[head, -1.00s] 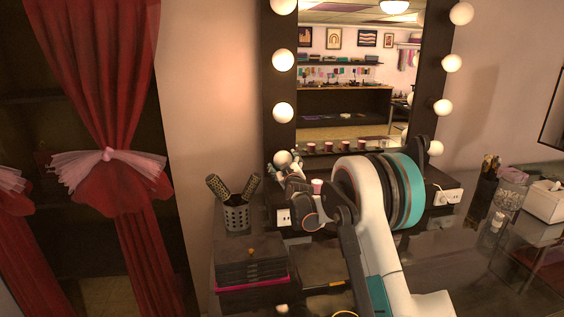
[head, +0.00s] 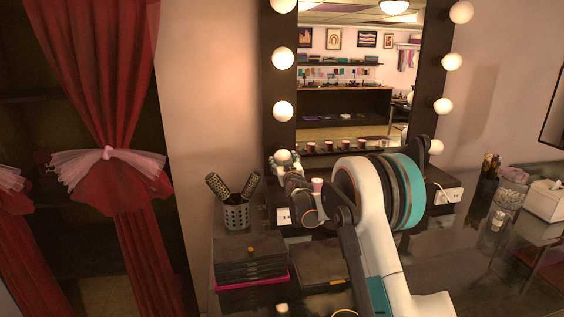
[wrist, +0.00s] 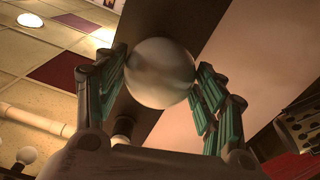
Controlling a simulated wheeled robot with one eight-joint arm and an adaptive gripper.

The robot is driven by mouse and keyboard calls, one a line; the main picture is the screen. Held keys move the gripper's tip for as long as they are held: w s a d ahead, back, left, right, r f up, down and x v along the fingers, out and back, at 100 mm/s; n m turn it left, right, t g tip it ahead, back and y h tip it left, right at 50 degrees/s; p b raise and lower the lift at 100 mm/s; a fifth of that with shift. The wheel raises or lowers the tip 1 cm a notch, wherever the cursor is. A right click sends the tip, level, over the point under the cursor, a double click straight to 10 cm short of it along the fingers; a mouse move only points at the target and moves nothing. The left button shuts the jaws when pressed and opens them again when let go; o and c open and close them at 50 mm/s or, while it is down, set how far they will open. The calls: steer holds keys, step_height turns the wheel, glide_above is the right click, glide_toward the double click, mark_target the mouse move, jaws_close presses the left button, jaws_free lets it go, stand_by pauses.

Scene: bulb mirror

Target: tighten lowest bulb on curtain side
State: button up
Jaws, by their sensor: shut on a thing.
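The lowest bulb on the curtain side is a round white globe (wrist: 159,73) between my gripper's green-padded fingers in the wrist view. My gripper (wrist: 160,85) is shut on it, with a finger on each side. In the head view my gripper (head: 285,162) is at the lower left of the mirror frame, where it covers most of the bulb. The bulbs above it on that side (head: 283,111) glow, while the gripped globe looks dull and grey. Its base and socket are hidden.
Red curtains (head: 110,60) hang at the left. A holder with brushes (head: 236,217) and a stack of dark boxes (head: 250,262) stand left of my arm. A power outlet (head: 283,215) is below my gripper.

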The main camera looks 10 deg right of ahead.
steer(key=shift+m, duration=0.6)
steer(key=m+b, duration=0.1)
steer(key=m, duration=0.4)
steer(key=m+b, duration=0.1)
steer(key=m, duration=0.4)
steer(key=shift+m, duration=0.8)
steer(key=m, duration=0.3)
steer(key=shift+m, duration=0.3)
